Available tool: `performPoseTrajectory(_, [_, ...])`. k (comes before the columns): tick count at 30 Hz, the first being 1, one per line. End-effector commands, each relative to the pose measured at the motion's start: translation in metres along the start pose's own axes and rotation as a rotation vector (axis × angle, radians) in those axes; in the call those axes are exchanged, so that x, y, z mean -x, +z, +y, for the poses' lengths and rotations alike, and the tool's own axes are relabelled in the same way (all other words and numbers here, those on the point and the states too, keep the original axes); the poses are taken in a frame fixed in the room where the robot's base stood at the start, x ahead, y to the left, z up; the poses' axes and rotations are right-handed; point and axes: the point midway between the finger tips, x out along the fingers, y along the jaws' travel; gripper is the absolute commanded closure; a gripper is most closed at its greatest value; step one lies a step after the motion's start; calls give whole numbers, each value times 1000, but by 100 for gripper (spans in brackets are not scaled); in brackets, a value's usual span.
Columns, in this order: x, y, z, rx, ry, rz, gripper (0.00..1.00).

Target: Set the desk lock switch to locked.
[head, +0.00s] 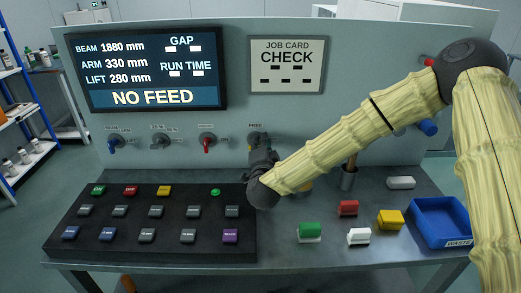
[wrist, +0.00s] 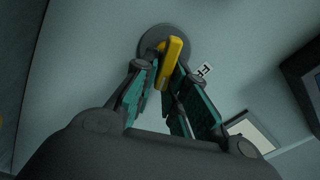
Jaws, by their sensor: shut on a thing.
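The lock switch is a yellow lever (wrist: 172,60) on a round grey base (wrist: 156,40) on the panel, seen in the wrist view. My gripper (wrist: 166,88) has its two teal-padded fingers on either side of the lever and is shut on it. In the head view my gripper (head: 257,147) is at the rightmost of the row of panel knobs, under a label (head: 255,126) that seems to read FREE. There my gripper mostly hides the lever, so its exact setting cannot be told.
A blue knob (head: 114,143), a grey knob (head: 160,141) and a red knob (head: 207,141) sit to the left on the panel. A black button console (head: 150,250) lies below. Coloured blocks, including a green one (head: 310,230), and a blue waste bin (head: 440,205) are at right.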

Motion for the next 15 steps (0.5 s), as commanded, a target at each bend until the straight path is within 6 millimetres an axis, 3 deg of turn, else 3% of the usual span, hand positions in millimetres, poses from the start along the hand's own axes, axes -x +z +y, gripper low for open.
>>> performPoseTrajectory(1, [0, 1, 7, -44, 2, 2, 100])
performPoseTrajectory(15, [0, 2, 11, -361, 3, 1, 100])
